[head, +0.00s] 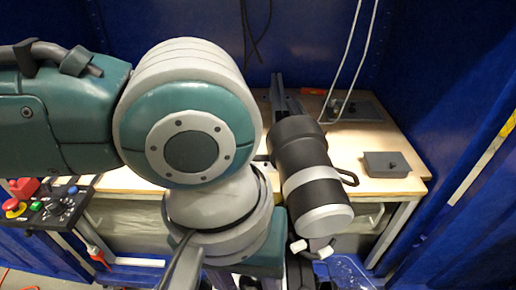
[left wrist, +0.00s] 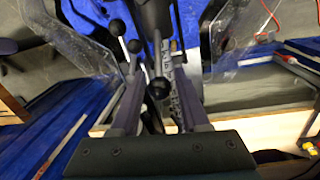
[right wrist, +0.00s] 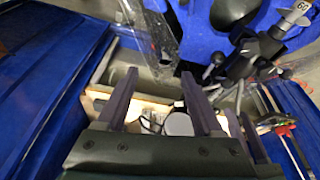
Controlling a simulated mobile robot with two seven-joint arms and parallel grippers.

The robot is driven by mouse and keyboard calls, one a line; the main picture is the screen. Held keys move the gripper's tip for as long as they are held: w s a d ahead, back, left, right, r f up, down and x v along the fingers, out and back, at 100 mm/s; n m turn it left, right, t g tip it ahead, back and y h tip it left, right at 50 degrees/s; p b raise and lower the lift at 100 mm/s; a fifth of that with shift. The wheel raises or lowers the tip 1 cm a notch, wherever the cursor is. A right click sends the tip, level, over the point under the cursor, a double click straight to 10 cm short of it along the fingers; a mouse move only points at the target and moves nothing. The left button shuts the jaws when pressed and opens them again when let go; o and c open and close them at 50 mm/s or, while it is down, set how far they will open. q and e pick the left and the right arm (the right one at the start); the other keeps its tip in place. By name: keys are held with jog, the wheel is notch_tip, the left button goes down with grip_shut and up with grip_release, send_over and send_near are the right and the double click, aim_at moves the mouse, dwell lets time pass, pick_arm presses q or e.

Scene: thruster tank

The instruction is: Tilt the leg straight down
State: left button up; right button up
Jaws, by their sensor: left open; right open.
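A black and grey cylinder (head: 312,180), which looks like the thruster, stands tilted in front of the wooden table in the head view. I cannot tell for certain which part is the leg. In the left wrist view my left gripper (left wrist: 158,85) is open. A dark rod with a round black knob (left wrist: 159,88) shows between its fingers; I cannot tell whether they touch. In the right wrist view my right gripper (right wrist: 158,85) is open, with a pale round end (right wrist: 179,125) seen between its fingers, apparently further off. Neither gripper shows clearly in the head view, where a large teal arm covers the left.
The wooden table (head: 390,150) holds a small grey box (head: 386,164). A control panel (head: 48,203) with red and yellow buttons is at the left. Blue walls (head: 450,60) close in both sides. Black clamps on rods (right wrist: 262,50) stand at the right wrist view's upper right.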

pick_arm(q)
jog(key=f, duration=0.3)
jog(key=f+b, duration=0.1)
jog(key=f, duration=0.1)
jog(key=shift+d, duration=0.3)
jog(key=shift+c, duration=0.2)
grip_shut()
jog(key=shift+r, duration=0.1)
dwell(0.8)
